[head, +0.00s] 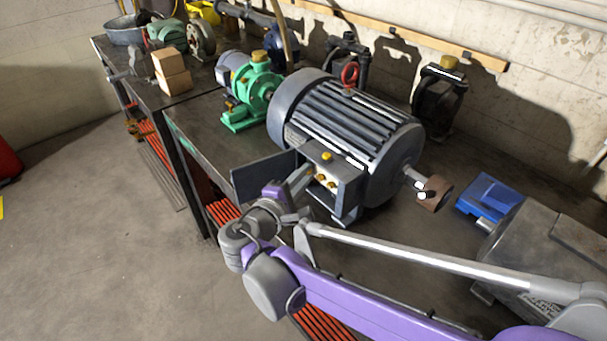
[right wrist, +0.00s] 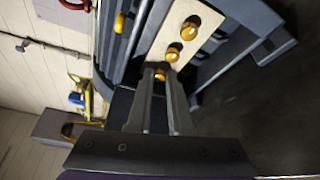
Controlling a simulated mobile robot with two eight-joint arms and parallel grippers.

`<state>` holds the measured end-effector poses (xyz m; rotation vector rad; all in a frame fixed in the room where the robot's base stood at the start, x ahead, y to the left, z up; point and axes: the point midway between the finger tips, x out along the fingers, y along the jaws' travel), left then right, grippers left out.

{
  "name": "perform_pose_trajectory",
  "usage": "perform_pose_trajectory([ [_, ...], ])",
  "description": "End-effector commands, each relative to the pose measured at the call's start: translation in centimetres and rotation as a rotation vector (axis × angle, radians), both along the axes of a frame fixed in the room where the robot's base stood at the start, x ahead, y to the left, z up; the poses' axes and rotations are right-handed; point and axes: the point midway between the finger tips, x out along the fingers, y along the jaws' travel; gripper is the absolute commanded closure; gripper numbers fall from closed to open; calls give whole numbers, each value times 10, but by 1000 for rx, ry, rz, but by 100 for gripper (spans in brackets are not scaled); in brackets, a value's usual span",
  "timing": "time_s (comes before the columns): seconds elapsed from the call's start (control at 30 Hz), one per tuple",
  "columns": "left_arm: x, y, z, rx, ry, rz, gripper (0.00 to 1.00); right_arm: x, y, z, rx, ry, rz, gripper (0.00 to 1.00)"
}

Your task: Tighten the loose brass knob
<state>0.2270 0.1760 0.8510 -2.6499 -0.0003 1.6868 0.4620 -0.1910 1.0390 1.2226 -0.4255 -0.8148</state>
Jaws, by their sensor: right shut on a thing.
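The large grey motor (head: 345,125) stands on the bench with its terminal box (head: 345,188) open at the front. Brass knobs (head: 321,177) sit in a row inside the box. In the right wrist view, two brass knobs (right wrist: 173,54) show on a pale plate (right wrist: 182,18) beyond my fingers. My right gripper (head: 306,173) reaches into the box from the left. In the right wrist view its fingers (right wrist: 159,76) are shut on the brass knob at the near end of the row. The fingers partly hide this knob. My left gripper is not in view.
The box's dark cover (head: 264,177) stands open to the left, close to my wrist. A green pump (head: 252,92) and wooden blocks (head: 171,72) are further left. A blue object (head: 488,197) and a grey machine (head: 555,245) are at the right.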

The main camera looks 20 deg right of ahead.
Motion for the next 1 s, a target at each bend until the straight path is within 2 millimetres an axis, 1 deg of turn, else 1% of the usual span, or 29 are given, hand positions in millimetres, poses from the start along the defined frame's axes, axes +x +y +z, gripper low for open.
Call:
perform_pose_trajectory([
  [0.2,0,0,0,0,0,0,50,0,0,-2,34,-92,0,100],
  [0.33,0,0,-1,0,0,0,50,0,0,-2,46,-122,1,100],
  [0.8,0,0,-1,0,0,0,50,0,1,-2,51,-137,0,100],
  [0.83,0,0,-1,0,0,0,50,0,1,-2,51,-137,0,79],
  [0.9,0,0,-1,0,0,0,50,0,0,-2,51,-137,0,68],
  [1.0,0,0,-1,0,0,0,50,0,0,-2,51,-137,0,68],
])
